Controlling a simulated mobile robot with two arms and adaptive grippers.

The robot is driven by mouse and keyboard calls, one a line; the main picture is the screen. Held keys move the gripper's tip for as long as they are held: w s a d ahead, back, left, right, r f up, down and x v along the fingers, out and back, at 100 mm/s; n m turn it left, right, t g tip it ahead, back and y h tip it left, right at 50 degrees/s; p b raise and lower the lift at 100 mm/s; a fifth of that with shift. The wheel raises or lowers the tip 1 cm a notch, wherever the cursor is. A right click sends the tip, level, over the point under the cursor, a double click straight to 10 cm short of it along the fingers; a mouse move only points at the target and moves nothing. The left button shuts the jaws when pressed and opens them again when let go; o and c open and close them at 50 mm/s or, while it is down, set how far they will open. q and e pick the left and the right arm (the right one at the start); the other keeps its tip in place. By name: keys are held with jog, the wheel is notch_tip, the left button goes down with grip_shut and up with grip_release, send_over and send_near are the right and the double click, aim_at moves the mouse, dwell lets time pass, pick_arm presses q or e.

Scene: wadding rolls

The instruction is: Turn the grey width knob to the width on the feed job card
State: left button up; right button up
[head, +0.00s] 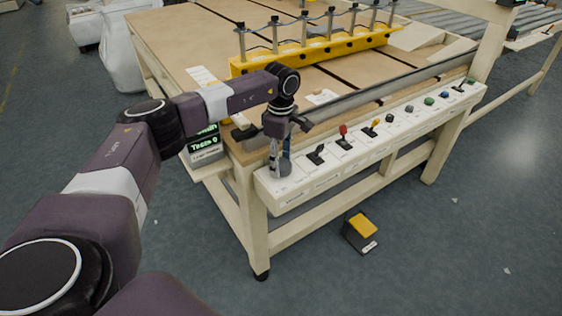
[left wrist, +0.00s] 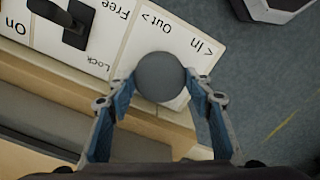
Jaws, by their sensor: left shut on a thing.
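The grey width knob (left wrist: 160,77) is a round dark-grey knob at the near left end of the control panel; it also shows in the head view (head: 284,170). Panel labels beside it read "In" and "Out". My left gripper (left wrist: 160,84) points down over it, with a blue finger on each side, shut on the knob; it also shows in the head view (head: 281,160). White papers lie on the table (head: 201,76) and behind the panel (head: 322,97), but their print is too small to read. My right gripper is not in view.
The white panel (head: 300,183) carries a row of levers and coloured buttons, with a black lever (head: 317,154) close right of the knob. A yellow pedal (head: 362,226) sits on the floor.

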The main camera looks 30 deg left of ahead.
aim_at(281, 164)
pick_arm(q)
jog(key=shift+w+r, duration=0.1)
jog(key=o, duration=1.2)
jog(key=shift+c, duration=0.2)
notch_tip(281, 164, up, 12)
dwell(0.6)
